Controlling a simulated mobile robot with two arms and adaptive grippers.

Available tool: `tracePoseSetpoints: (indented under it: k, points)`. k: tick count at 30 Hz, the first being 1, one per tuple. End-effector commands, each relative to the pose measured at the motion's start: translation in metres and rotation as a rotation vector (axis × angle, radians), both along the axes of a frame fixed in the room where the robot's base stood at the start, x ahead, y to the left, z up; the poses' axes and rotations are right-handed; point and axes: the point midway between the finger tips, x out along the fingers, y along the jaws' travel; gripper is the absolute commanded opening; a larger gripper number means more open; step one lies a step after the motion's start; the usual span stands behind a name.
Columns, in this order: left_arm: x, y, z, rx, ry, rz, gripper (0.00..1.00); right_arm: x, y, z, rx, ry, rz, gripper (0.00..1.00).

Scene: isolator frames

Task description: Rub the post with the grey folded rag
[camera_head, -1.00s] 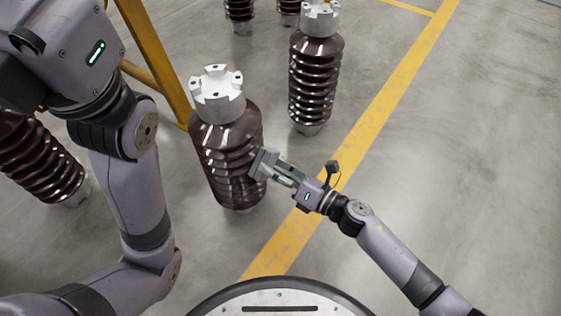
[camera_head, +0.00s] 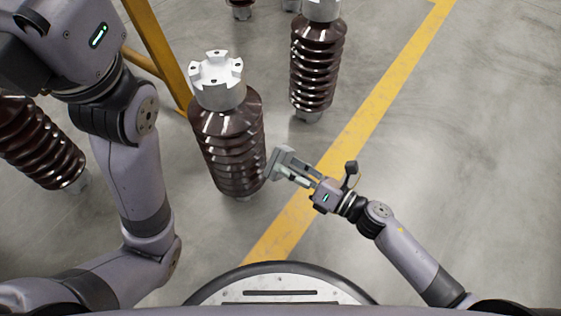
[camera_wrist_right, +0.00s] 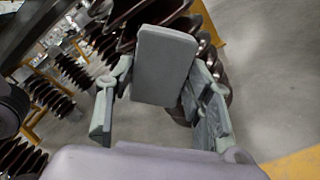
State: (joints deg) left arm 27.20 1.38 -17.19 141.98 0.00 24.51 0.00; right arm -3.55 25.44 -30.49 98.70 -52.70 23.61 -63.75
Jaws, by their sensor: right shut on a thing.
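The post (camera_head: 228,140) is a dark brown ribbed insulator with a pale notched metal cap, upright on the floor left of centre in the head view. My right gripper (camera_head: 287,170) is shut on the grey folded rag (camera_head: 279,161), just right of the post's lower ribs. In the right wrist view the rag (camera_wrist_right: 165,62) is a flat grey block between the two fingers, with brown ribs behind it. I cannot tell whether the rag touches the post. My left arm fills the left side of the head view; its gripper is out of frame.
Another ribbed insulator (camera_head: 316,68) stands behind and to the right, and one (camera_head: 43,146) leans in the picture at far left. A yellow frame leg (camera_head: 158,50) rises behind the post. A yellow floor line (camera_head: 372,112) crosses diagonally; the floor right of it is clear.

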Motion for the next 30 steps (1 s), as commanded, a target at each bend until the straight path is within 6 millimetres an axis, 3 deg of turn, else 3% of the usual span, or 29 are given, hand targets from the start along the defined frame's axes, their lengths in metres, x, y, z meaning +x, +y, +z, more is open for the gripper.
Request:
tracePoseSetpoints:
  k: [14,24,30]
  points:
    - [-0.002,0.0,0.002,-0.002,-0.009,0.0,0.39,-0.005,-0.006,0.0,-0.001,0.0,0.001,0.25]
    - [-0.002,0.0,0.0,-0.004,-0.004,-0.001,0.39,-0.02,-0.027,-0.001,0.0,0.001,0.001,0.25]
    - [-0.003,0.0,0.002,-0.003,-0.006,-0.001,0.39,-0.021,-0.029,0.0,-0.001,0.0,0.001,0.25]
